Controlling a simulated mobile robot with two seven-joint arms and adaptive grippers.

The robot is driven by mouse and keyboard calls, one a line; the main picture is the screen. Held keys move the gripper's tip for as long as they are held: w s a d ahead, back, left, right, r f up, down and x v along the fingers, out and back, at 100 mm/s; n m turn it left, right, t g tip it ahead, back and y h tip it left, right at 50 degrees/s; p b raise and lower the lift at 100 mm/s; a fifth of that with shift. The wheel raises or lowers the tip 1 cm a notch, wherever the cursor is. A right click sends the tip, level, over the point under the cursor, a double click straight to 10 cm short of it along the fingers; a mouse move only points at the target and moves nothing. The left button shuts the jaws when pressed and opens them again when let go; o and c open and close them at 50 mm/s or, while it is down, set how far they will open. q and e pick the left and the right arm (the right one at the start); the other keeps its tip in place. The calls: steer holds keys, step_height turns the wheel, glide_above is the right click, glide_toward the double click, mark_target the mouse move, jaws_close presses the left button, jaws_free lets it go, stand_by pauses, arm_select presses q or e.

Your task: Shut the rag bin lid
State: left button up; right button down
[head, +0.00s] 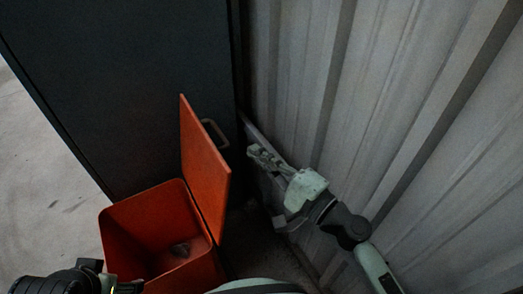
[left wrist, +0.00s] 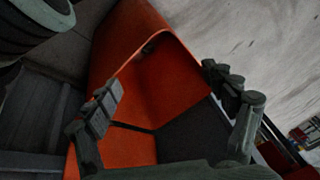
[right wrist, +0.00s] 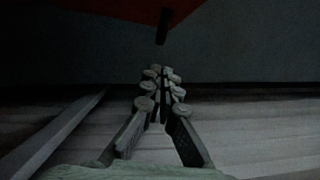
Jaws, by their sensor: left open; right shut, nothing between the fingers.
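The orange-red rag bin (head: 125,233) stands open at the lower left of the head view, with a dark crumpled bit inside. Its lid (head: 203,160) stands up, hinged on the bin's right side, with a handle (head: 215,133) on its far face. My right gripper (head: 256,152) is shut and empty, to the right of the lid and apart from it. In the right wrist view the lid (right wrist: 120,8) shows at the top edge, beyond the fingertips. My left gripper (left wrist: 165,95) is open, with the bin's wall (left wrist: 150,60) between and beyond its fingers; contact is unclear.
A dark cabinet (head: 120,80) stands behind the bin. A corrugated metal wall (head: 400,110) runs along the right, close to my right arm. Bare concrete floor (head: 45,190) lies open at the left.

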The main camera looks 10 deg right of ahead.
arm_select(q)
steer(key=shift+g, duration=0.3)
steer(key=x, duration=0.1)
steer(key=p+x, duration=0.1)
steer(key=x, duration=0.1)
steer(key=d+p+x, duration=0.1)
steer(key=x, duration=0.1)
steer(key=shift+a+f, duration=0.1)
steer(key=shift+f, duration=0.1)
arm_select(e)
steer(key=x, duration=0.8)
arm_select(q)
steer(key=shift+s+r, duration=0.1)
steer(key=shift+s, duration=0.05)
